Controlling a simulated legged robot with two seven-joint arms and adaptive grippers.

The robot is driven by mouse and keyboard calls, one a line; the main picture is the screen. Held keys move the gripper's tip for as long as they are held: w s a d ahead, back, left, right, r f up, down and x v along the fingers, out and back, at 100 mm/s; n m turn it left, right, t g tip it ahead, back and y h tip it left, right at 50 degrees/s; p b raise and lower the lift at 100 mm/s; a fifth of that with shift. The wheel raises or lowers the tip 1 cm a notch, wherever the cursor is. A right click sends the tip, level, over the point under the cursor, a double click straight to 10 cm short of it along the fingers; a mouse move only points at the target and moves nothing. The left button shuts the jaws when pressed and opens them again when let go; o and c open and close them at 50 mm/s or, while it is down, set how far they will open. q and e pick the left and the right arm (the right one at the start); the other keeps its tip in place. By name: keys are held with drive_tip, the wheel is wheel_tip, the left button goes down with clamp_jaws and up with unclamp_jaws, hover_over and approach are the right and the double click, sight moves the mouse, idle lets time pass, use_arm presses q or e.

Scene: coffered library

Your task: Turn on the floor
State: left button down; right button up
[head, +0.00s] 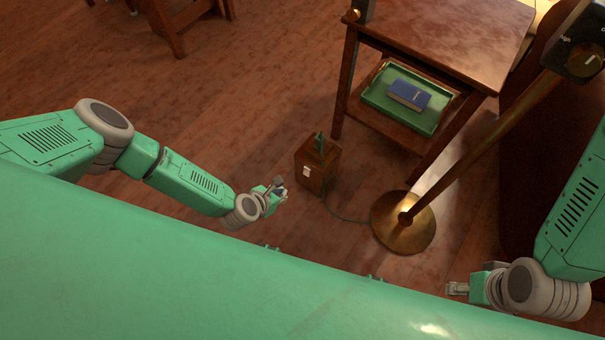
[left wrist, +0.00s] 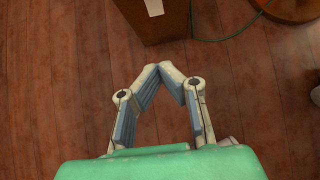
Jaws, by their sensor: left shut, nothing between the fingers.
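A floor lamp stands on a round brass base (head: 388,232), its brass pole (head: 470,150) leaning up to the right in the picture. A dark control box (head: 575,52) with a knob and the word "High" is on the upper pole. A green cord (head: 345,216) runs from the base to a small wooden box (head: 311,180) on the floor, with a white switch plate (head: 306,171). My left gripper (head: 280,188) is left of this box, apart from it. In the left wrist view its fingertips (left wrist: 161,68) meet, empty, below the box (left wrist: 152,30). My right gripper (head: 456,288) is at lower right, fingers too small to judge.
A wooden side table (head: 450,30) stands behind the small box, with a green tray (head: 376,97) and a blue book (head: 409,95) on its lower shelf. A dark upholstered piece (head: 482,225) is at right. Open wooden floor (head: 220,100) lies to the left.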

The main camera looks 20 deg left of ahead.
sight(306, 172)
use_arm(q)
drive_tip(key=w+r+b+x, duration=0.1)
drive_tip(key=b+x, duration=0.5)
drive_tip(key=x, duration=0.7)
drive_tip(key=shift+w+d+r, duration=0.35)
drive_tip(key=shift+w+r, duration=0.05)
drive_tip(key=shift+r, duration=0.05)
use_arm(e)
drive_tip(key=f, duration=0.6)
drive_tip(key=shift+w+d, duration=0.15)
drive_tip(key=shift+d, duration=0.05)
drive_tip(key=shift+d, duration=0.1)
use_arm(q)
drive_tip(key=shift+w+d, duration=0.1)
drive_tip(key=shift+w, duration=0.05)
use_arm(e)
drive_tip(key=shift+r, duration=0.1)
